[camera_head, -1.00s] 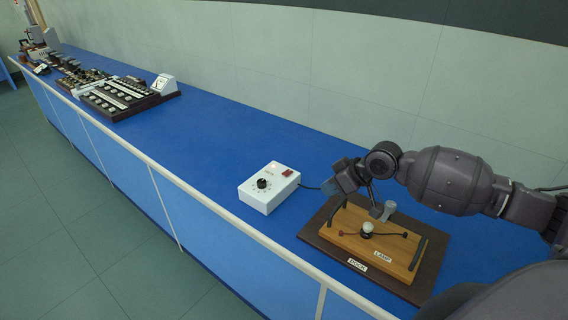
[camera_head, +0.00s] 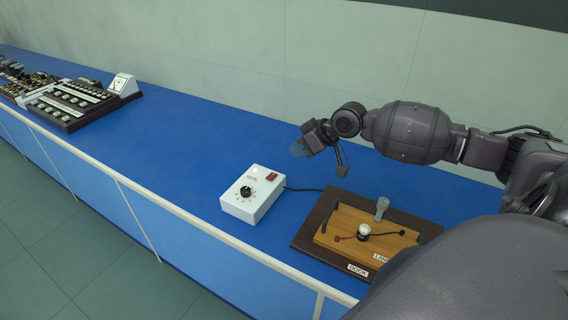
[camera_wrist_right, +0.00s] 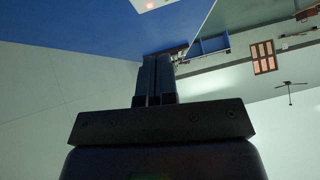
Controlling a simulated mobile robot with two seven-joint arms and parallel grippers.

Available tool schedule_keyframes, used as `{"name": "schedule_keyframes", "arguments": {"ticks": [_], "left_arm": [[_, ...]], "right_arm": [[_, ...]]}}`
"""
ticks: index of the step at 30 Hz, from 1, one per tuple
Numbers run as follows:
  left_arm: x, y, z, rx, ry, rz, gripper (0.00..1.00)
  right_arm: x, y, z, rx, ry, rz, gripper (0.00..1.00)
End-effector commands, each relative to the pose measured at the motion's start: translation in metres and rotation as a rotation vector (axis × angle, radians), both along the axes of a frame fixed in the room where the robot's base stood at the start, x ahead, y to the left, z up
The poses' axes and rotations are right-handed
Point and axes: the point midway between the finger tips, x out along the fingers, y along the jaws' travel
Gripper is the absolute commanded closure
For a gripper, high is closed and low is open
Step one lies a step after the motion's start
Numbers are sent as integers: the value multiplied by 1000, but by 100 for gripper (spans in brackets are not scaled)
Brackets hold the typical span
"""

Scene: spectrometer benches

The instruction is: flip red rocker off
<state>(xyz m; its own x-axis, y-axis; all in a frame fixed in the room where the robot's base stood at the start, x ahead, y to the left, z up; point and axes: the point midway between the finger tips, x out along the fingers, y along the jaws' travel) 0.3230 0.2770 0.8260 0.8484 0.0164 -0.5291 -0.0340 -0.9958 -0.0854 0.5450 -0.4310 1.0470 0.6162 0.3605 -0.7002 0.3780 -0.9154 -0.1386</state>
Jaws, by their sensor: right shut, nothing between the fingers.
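The red rocker (camera_head: 272,177) is a small red switch on the top rear right of a white box (camera_head: 240,209). The box also has a black dial (camera_head: 246,191) on top. My right gripper (camera_head: 298,149) is above the bench, behind and to the right of the box, apart from the rocker. In the right wrist view its two dark fingers (camera_wrist_right: 155,72) are together with nothing between them. A corner of the white box (camera_wrist_right: 148,3) shows at that view's top edge with a small red glow. My left gripper is out of view.
A wooden lamp board (camera_head: 333,243) with a small bulb (camera_head: 364,230) sits on a dark brown base (camera_head: 304,236) to the right of the box. A cable (camera_head: 305,189) runs from the box. Panels with switches (camera_head: 72,103) stand far left. The blue bench (camera_head: 180,150) between is clear.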

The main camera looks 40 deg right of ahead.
Motion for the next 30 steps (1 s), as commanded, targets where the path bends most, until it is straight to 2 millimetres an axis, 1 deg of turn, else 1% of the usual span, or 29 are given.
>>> {"name": "schedule_keyframes", "arguments": {"ticks": [5, 17, 21, 24, 30], "left_arm": [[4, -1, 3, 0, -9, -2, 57], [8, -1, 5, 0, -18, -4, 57], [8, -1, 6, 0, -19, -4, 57], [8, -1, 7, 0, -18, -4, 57], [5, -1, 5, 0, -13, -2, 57]], "right_arm": [[15, 10, -16, 4, -1, 2, 100], [58, 35, -66, 3, 0, 1, 100], [57, 38, -85, 2, 3, 0, 100], [56, 39, -96, 1, 2, 2, 100], [56, 40, -105, 1, 0, 1, 100]]}}
